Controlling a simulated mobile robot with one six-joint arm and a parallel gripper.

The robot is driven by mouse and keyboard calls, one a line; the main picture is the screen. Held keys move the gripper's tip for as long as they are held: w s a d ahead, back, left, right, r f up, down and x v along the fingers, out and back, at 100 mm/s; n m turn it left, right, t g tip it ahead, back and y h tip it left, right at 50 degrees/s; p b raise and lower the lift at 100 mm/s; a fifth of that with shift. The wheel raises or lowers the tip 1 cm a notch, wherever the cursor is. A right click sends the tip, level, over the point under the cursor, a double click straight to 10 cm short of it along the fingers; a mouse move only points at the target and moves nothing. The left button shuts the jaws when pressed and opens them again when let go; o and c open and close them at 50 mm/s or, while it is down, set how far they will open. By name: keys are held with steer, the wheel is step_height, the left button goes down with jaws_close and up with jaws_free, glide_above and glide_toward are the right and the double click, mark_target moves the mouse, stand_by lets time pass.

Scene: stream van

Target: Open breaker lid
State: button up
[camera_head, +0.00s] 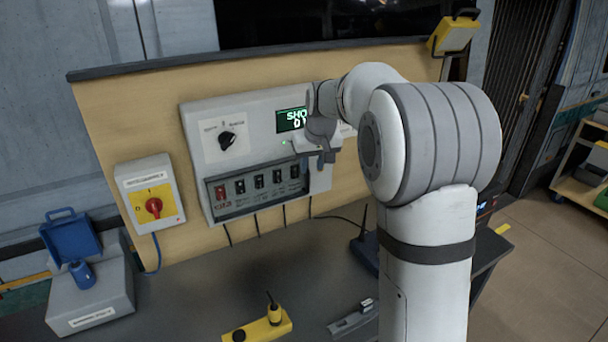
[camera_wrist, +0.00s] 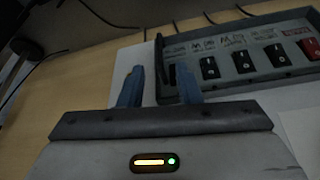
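The breaker box (camera_head: 258,207) is a dark grey frame low on the white control panel (camera_head: 200,130). A row of switches shows inside it, red at the left end and black for the rest. I cannot tell a separate clear lid from the frame. My gripper (camera_head: 326,158) is at the box's upper right end. In the wrist view the box's frame (camera_wrist: 250,80) shows turned about, with the red switch at right. The blue fingers of my gripper (camera_wrist: 158,85) are apart, with a thin dark upright edge of the box showing between them. Contact is not clear.
A rotary knob (camera_head: 227,141) and a green display (camera_head: 291,120) are above the box. A red-yellow switch box (camera_head: 153,208) is at left. A grey case with an open blue lid (camera_head: 70,236) and a yellow device (camera_head: 258,329) stand on the dark bench (camera_head: 200,300).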

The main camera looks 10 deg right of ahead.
mark_target(309, 176)
steer(key=shift+w+f, duration=0.5)
steer(key=shift+w, duration=0.05)
steer(key=p+x, duration=0.1)
steer(key=x, duration=0.5)
steer(key=shift+w+f, duration=0.2)
steer(key=shift+f, duration=0.1)
steer(key=shift+c, duration=0.4)
jaws_close()
